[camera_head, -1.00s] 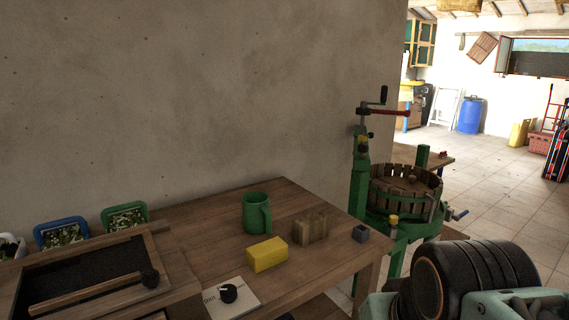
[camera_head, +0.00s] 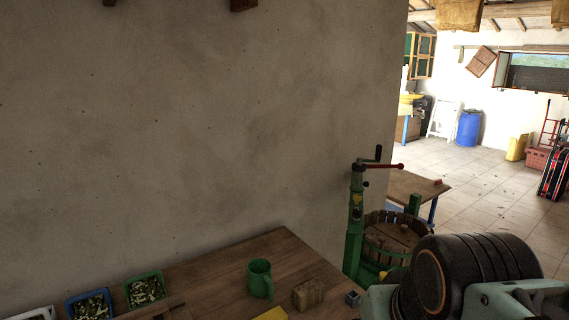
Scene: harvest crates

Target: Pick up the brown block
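The brown block (camera_head: 308,294) lies on the wooden table (camera_head: 222,276), low in the head view. It is a small wooden-looking box, right of a green mug (camera_head: 260,279) and left of a small dark grey-blue cube (camera_head: 352,298). A yellow block (camera_head: 271,314) shows partly at the bottom edge, in front of the mug. Part of my arm fills the lower right of the picture, apart from the brown block. My gripper itself is not in view.
A green press with a slatted wooden tub (camera_head: 392,238) stands just right of the table. A blue-rimmed crate (camera_head: 91,304) and a green-rimmed crate (camera_head: 145,289) sit at the left. A plain wall rises behind the table. Open tiled floor lies at the back right.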

